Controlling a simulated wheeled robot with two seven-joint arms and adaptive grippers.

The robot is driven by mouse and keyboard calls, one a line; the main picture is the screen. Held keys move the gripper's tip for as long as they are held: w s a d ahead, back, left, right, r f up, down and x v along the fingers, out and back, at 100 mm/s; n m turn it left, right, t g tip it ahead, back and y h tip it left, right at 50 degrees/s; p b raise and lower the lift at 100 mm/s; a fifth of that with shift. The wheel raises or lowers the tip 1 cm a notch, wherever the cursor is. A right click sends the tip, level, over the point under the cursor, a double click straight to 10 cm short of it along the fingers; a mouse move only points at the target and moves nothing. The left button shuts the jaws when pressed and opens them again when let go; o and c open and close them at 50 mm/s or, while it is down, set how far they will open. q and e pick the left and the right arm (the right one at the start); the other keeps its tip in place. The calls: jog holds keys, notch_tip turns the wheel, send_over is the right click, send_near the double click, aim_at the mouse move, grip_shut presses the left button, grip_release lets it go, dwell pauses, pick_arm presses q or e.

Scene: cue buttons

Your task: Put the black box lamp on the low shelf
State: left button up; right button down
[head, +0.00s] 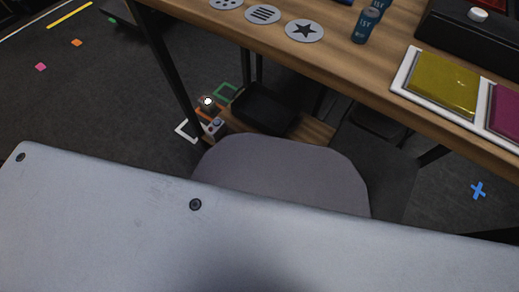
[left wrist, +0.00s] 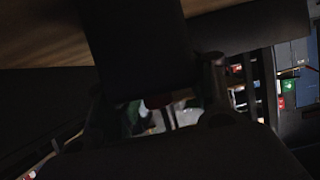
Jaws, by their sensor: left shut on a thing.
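The low shelf (head: 318,131) is a wooden board under the table, partly hidden by a rounded grey shape. A black box-like thing (head: 265,108) sits on it. A small unit with a glowing white lamp (head: 207,101) stands at the shelf's left end; I cannot tell whether this is the black box lamp. My left gripper (left wrist: 165,95) shows only dimly in the left wrist view, shut on a dark object (left wrist: 140,45) too shadowed to name. The head view does not show my left gripper. My right gripper is in neither view.
The wooden table (head: 345,62) stands above the shelf, with round cards (head: 304,30), blue cans (head: 366,24), a yellow pad (head: 443,83) and a black box with a white knob (head: 478,15). A small grey box (head: 215,127) is near the shelf's left end.

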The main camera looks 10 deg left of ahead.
aim_at(257, 151)
pick_arm(q)
jog(key=o, duration=0.9)
jog(key=shift+f, duration=0.15)
jog(key=o, duration=0.5)
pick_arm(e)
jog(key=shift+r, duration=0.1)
pick_arm(q)
jog(key=shift+p+v, duration=1.05)
jog(key=shift+v, duration=1.05)
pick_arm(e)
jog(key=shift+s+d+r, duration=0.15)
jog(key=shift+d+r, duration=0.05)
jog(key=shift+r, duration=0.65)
pick_arm(q)
jog(key=p+v, duration=0.3)
jog(key=v, duration=0.5)
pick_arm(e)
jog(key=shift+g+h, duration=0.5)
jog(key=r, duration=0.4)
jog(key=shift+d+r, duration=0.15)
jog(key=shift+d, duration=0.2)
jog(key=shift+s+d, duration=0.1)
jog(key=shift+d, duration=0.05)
